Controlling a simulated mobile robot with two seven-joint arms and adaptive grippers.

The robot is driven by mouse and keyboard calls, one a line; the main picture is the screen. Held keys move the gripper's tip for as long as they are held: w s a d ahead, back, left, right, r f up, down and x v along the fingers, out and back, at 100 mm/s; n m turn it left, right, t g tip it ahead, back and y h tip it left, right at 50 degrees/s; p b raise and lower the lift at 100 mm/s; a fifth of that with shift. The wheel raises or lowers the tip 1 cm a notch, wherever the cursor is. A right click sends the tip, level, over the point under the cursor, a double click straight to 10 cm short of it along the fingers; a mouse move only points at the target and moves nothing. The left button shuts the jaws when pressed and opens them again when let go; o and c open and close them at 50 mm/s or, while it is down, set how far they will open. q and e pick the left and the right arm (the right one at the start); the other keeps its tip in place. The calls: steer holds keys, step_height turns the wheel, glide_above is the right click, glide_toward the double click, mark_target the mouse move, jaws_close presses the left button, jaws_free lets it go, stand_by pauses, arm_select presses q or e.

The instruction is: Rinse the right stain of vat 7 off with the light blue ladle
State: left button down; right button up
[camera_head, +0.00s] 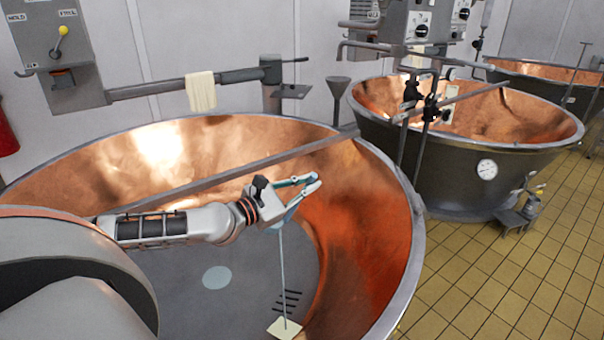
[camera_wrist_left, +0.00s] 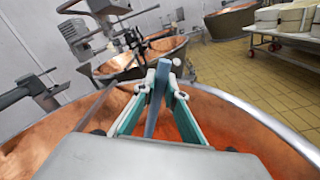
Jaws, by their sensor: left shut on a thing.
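My left gripper (camera_head: 304,184) is shut on a blue-grey handle (camera_wrist_left: 157,98), seen between its teal fingers in the left wrist view. In the head view a thin pale blue rod (camera_head: 283,275) hangs below the gripper. A flat cream square (camera_head: 285,328) shows at its lower end; I cannot tell whether this is the ladle's bowl or a separate thing. The gripper is above the near copper vat (camera_head: 375,215), toward its right wall. No vat number is readable. The right wall looks darker and redder, but I cannot make out a distinct stain. My right gripper is not in view.
A metal bar (camera_head: 225,177) crosses the near vat behind the gripper. A second vat (camera_head: 450,160) stands at the right. A cloth (camera_head: 201,91) hangs behind. Yellow tiled floor (camera_head: 480,270) is open.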

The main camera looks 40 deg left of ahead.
arm_select(q)
steer(key=s+d+f+m+b, duration=0.1)
steer(key=d+f+m, duration=0.3)
steer(key=f, duration=0.4)
steer(key=s+d+f+m+b, duration=0.1)
steer(key=d+f+m+b, duration=0.2)
steer(key=f, duration=0.4)
steer(key=s+d+f+m+b, duration=0.1)
steer(key=d+f+m+b, duration=0.1)
steer(key=d+f+m, duration=0.3)
step_height(320, 180, down, 4)
steer(key=shift+d+r+m, duration=0.15)
steer(key=shift+d+m, duration=0.15)
steer(key=shift+m, duration=0.6)
steer(key=shift+s, duration=0.1)
stand_by(0.4)
steer(key=shift+d+r+m+h+p, duration=0.15)
steer(key=shift+d+r+h+p, duration=0.2)
steer(key=shift+d+r, duration=0.35)
steer(key=shift+d+r+m+h+p, duration=0.15)
steer(key=shift+d+r+h, duration=0.3)
steer(key=shift+r, duration=0.45)
steer(key=shift+w, duration=0.2)
